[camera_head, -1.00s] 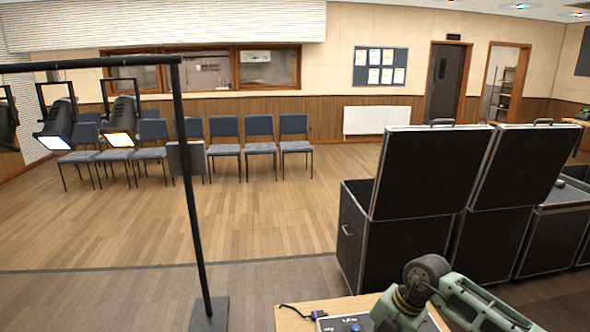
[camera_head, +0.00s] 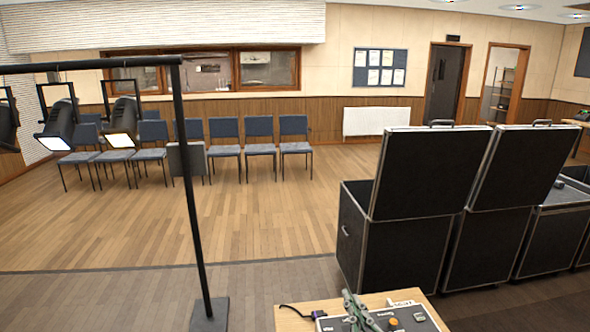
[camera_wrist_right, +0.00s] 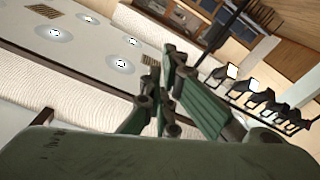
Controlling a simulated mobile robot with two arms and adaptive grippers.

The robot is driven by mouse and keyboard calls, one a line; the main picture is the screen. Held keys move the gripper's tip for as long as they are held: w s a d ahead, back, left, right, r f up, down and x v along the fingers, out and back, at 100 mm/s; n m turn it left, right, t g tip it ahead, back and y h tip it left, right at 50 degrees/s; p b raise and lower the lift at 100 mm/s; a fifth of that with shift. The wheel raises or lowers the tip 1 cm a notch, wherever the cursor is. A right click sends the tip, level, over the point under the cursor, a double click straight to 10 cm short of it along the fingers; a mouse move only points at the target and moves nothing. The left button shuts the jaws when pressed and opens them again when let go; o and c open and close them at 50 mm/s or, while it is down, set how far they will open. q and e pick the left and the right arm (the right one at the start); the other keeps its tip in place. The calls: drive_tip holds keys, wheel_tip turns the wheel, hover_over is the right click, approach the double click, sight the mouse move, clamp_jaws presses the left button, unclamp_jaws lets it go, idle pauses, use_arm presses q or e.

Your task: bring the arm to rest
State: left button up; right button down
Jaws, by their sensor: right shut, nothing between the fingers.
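My right gripper (camera_head: 350,297) shows at the bottom of the head view, with its green fingers in front of the dark control desk (camera_head: 414,320). The rest of my right arm is out of that view. In the right wrist view the same gripper (camera_wrist_right: 178,62) is shut and empty. Its fingers have the ceiling and hanging lamps behind them. Whether the fingers touch the desk cannot be told. An orange knob (camera_head: 393,324) shows on the desk; its lower part is cut off by the frame. My left gripper is not in view.
The desk stands on a light wooden table (camera_head: 290,318). Black flight cases (camera_head: 400,250) with raised lids stand just behind and to the right. A lamp stand (camera_head: 190,190) rises at the left. The wooden floor between the stand and the cases is clear.

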drive_tip(key=s+d+f+m+g+h, duration=0.2)
drive_tip(key=s+d+f+g, duration=0.25)
drive_tip(key=f, duration=0.25)
drive_tip(key=s+d+f+m+g+h, duration=0.2)
drive_tip(key=s+d+f+m+g, duration=0.15)
drive_tip(key=s+f, duration=0.3)
drive_tip(key=s+f+g+y, duration=0.1)
drive_tip(key=s+f+g, duration=0.35)
drive_tip(key=s, duration=0.45)
drive_tip(key=s+f+g, duration=0.3)
drive_tip(key=s+f, duration=0.2)
drive_tip(key=s, duration=0.5)
wheel_tip(320, 180, down, 28)
drive_tip(key=s+n+b, duration=0.1)
drive_tip(key=b, duration=0.2)
drive_tip(key=s+d+f+g+b, duration=0.2)
drive_tip(key=s+d+f, duration=0.1)
drive_tip(key=s+f, duration=1.4)
wheel_tip(320, 180, down, 3)
drive_tip(key=shift+s+d+r, duration=0.15)
drive_tip(key=shift+s+r, duration=0.05)
drive_tip(key=shift+s, duration=0.05)
